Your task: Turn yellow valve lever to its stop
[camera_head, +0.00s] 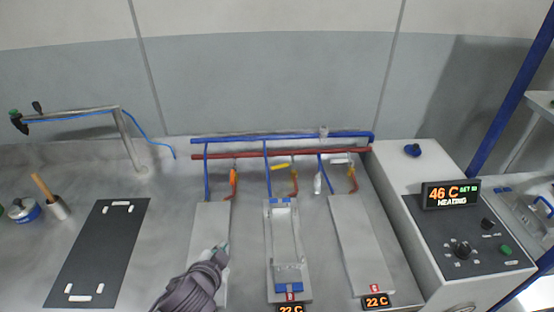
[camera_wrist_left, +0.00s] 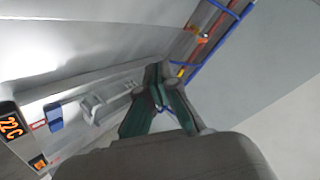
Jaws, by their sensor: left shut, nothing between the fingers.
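The yellow valve lever (camera_head: 280,166) lies nearly level by the middle blue and red pipe drop, just below the red pipe. In the left wrist view a small yellow piece (camera_wrist_left: 181,72) shows just beyond my fingertips; it looks like the same lever. My left gripper (camera_head: 222,248) is over the left grey plate, well below and left of the lever, apart from it. Its green fingers (camera_wrist_left: 158,106) are shut with nothing between them. My right gripper is not in view.
Orange handles hang at the left drop (camera_head: 233,178) and right drop (camera_head: 352,173). A blue pipe (camera_head: 270,139) and red pipe (camera_head: 260,154) run along the back. A clamp-like fixture (camera_head: 283,245) sits on the middle plate. A heater box (camera_head: 462,245) stands at right.

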